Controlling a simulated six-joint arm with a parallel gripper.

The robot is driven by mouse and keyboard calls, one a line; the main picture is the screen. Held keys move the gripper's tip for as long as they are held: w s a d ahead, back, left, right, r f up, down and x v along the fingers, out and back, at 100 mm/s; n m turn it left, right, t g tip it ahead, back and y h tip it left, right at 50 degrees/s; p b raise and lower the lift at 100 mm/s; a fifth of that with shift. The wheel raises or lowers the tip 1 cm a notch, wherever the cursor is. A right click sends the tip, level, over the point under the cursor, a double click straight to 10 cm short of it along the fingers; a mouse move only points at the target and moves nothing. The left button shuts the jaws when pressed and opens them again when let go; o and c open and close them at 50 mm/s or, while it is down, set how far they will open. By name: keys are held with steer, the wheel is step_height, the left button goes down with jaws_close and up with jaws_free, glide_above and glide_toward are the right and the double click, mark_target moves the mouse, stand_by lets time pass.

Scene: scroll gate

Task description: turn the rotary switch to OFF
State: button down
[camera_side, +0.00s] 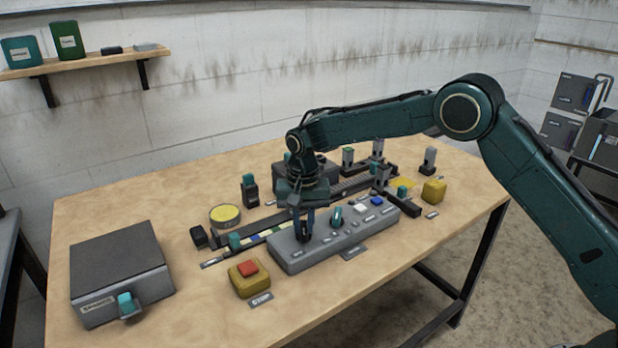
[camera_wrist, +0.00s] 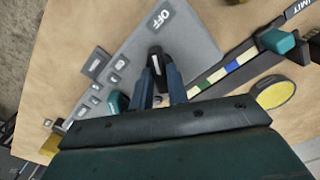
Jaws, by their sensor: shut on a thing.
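The rotary switch is a black knob (camera_wrist: 156,60) with a pale line on top, set on the grey control panel (camera_wrist: 190,45). An OFF label (camera_wrist: 161,17) lies on the panel just beyond the knob in the wrist view. The pale line runs roughly toward that label; I cannot tell which end is the pointer. My gripper (camera_wrist: 160,84) has its two blue fingers shut on the knob, one on each side. In the side view my gripper (camera_side: 304,232) points down at the left part of the panel (camera_side: 290,264), and the fingers mostly hide the knob.
A teal lever (camera_side: 337,217) and several small buttons share the panel. A yellow box with a red button (camera_side: 248,270) stands front left. A rail with coloured tiles (camera_side: 265,237) runs behind the panel. A grey box (camera_side: 120,270) stands far left. The front table edge is bare.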

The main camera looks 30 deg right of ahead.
steer(key=shift+r+m, duration=0.1)
steer(key=shift+m, duration=1.2)
steer(key=c, duration=1.4)
jaws_free()
steer(key=shift+o, duration=0.2)
step_height(320, 180, up, 14)
